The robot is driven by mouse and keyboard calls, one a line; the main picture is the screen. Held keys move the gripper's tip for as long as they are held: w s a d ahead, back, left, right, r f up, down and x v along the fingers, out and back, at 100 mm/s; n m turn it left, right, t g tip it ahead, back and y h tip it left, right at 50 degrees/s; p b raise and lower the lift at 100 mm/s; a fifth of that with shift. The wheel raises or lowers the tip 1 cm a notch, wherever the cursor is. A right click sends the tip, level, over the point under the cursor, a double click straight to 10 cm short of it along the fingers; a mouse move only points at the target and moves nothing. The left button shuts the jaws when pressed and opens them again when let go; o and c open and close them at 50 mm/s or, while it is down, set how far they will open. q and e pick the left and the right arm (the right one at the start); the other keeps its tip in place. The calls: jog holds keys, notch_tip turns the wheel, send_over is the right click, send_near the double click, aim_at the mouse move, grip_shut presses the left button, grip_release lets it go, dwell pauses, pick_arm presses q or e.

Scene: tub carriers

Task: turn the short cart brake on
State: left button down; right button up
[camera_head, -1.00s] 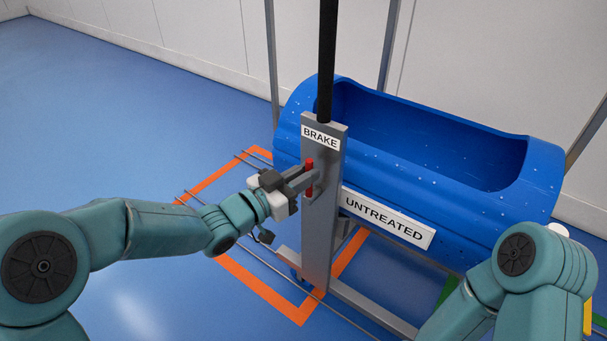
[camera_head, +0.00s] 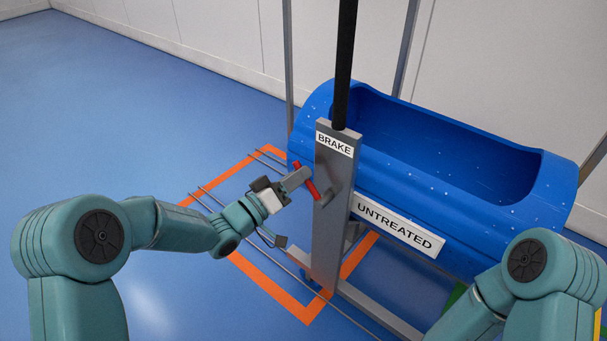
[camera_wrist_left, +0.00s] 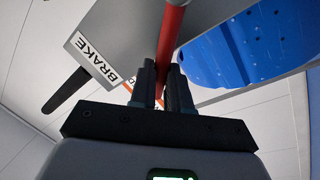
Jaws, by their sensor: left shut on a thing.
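The cart's grey post (camera_head: 332,215) carries a white BRAKE label (camera_head: 335,145) and a red brake lever (camera_head: 307,180). The lever is tilted, its upper end leaning left, away from the post. My left gripper (camera_head: 300,178) is at the lever beside the post. In the left wrist view my left gripper (camera_wrist_left: 160,88) is shut on the red lever (camera_wrist_left: 171,40), which runs between its fingers; the BRAKE label (camera_wrist_left: 95,60) is to the left. My right arm shows at the lower right, but its gripper is out of view.
The blue tub (camera_head: 440,165) on the cart bears an UNTREATED sign (camera_head: 398,222). Orange floor tape (camera_head: 270,295) and thin metal rails (camera_head: 222,205) surround the cart's left end. A black upright pole (camera_head: 345,65) rises above the post. Open blue floor lies to the left.

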pick_arm(q)
jog(key=shift+w+a+f+n+t+y, duration=0.25)
jog(key=shift+f+n, duration=0.3)
jog(key=shift+n, duration=0.5)
jog(key=shift+w+a+f+n+t, duration=0.1)
jog(key=shift+a+f+n+t, duration=0.15)
jog(key=shift+f+n, duration=0.6)
jog(key=shift+w+a+f+n+t+y, duration=0.15)
jog(key=shift+w+a+f+n+t, duration=0.15)
jog(key=shift+n, duration=1)
jog(key=shift+s, duration=0.1)
jog(key=c, duration=1.1)
grip_release()
jog(key=p+v, duration=0.2)
jog(key=v, duration=1.4)
jog(key=shift+a, duration=0.15)
jog(key=shift+s, duration=0.1)
